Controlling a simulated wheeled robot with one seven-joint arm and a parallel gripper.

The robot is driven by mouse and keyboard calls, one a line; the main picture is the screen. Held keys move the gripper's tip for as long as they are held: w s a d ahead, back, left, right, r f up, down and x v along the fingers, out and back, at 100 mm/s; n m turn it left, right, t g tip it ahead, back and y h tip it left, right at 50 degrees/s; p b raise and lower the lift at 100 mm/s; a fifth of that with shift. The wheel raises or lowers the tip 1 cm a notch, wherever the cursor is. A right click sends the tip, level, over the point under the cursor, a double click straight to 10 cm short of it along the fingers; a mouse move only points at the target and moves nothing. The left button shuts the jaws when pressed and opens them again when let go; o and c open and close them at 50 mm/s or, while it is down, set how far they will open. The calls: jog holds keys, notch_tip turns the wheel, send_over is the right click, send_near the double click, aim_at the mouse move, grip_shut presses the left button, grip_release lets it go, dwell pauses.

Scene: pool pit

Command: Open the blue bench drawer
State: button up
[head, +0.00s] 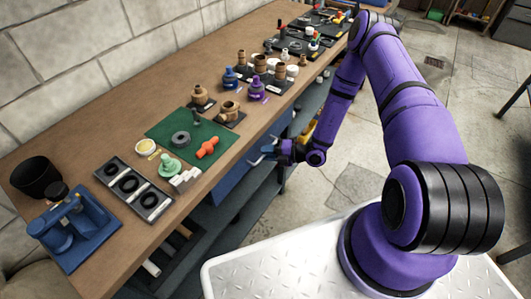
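The blue bench drawer (236,180) sits under the front edge of the wooden workbench (118,150). Its blue front shows as a narrow slanted strip, partly hidden by the benchtop and by my arm. I cannot make out how far in or out it stands. My gripper (265,153) is at the bench's front edge, beside the upper part of the drawer front, below the green mat. Its fingertips point left toward the drawer. They are too small to show whether they are apart, or whether they touch a handle.
A green mat (165,132) with small parts lies on the benchtop above the drawer. A black tray of rings (150,201) and a blue vise-like tool (72,232) stand nearer. A lower shelf (250,207) runs beneath. Concrete floor (345,150) is open to the right.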

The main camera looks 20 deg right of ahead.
jog(key=shift+w+a+f, duration=0.1)
jog(key=shift+w+a, duration=0.1)
jog(key=shift+a, duration=0.2)
grip_shut()
jog(key=s+d, duration=0.8)
jog(key=s, duration=0.4)
jog(key=s+d, duration=0.9)
jog(key=s, duration=0.3)
jog(key=shift+d, duration=0.25)
grip_release()
